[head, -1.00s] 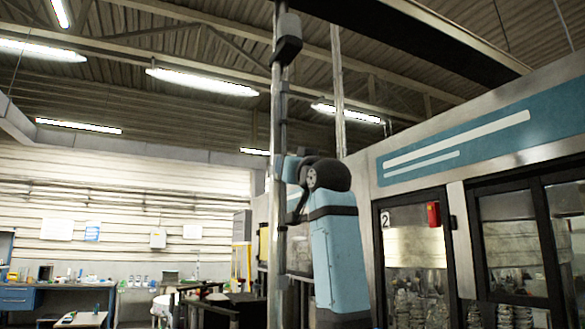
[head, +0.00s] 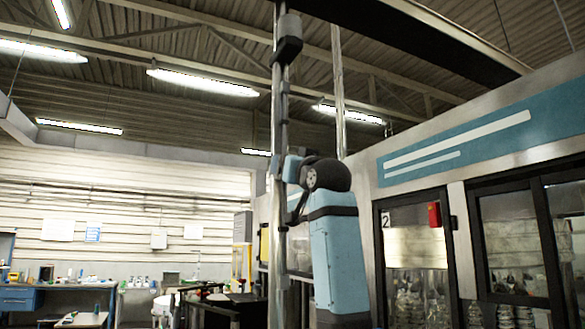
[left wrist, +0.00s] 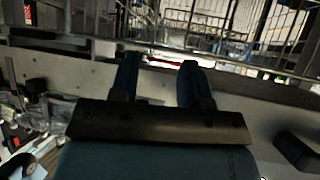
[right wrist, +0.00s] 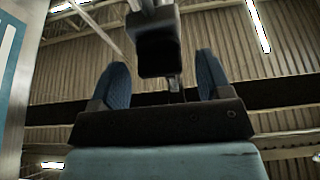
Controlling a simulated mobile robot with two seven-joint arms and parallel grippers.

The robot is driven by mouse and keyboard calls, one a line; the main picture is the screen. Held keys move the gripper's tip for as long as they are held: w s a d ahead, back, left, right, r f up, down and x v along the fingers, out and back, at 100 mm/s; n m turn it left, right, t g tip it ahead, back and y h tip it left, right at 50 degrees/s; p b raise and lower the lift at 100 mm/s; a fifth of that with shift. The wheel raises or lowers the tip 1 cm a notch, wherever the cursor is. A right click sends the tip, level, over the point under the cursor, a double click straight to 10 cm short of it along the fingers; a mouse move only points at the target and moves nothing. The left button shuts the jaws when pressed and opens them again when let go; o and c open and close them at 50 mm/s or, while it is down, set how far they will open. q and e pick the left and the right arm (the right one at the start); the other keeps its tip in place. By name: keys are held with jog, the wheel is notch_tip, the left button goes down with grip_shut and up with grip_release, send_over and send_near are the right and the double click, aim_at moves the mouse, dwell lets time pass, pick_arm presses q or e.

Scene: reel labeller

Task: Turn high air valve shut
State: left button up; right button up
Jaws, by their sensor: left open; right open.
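A dark, boxy fitting (head: 288,38) sits high on a slim vertical pipe (head: 281,110) in the head view. It may be the high air valve, but its handle position cannot be told. In the right wrist view a dark block (right wrist: 158,48) shows between and beyond the blue fingers of my right gripper (right wrist: 162,64). That gripper is open, faces up toward the ceiling and holds nothing. In the head view its fingers cannot be made out. My left gripper (left wrist: 158,66) is open and empty in the left wrist view.
A machine cabinet (head: 470,145) with dark-framed glass doors and a red box (head: 434,214) stands at the right. A workbench (head: 62,290) stands at the far left. Wire racks (left wrist: 200,22) are beyond my left fingers. The space left of the pipe is open.

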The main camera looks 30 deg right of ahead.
jog(key=d+b+v, duration=0.1)
jog(key=b+v, duration=0.3)
jog(key=v, duration=0.9)
jog(key=shift+s+a, duration=0.3)
jog(key=shift+a, duration=0.15)
jog(key=shift+f, duration=0.2)
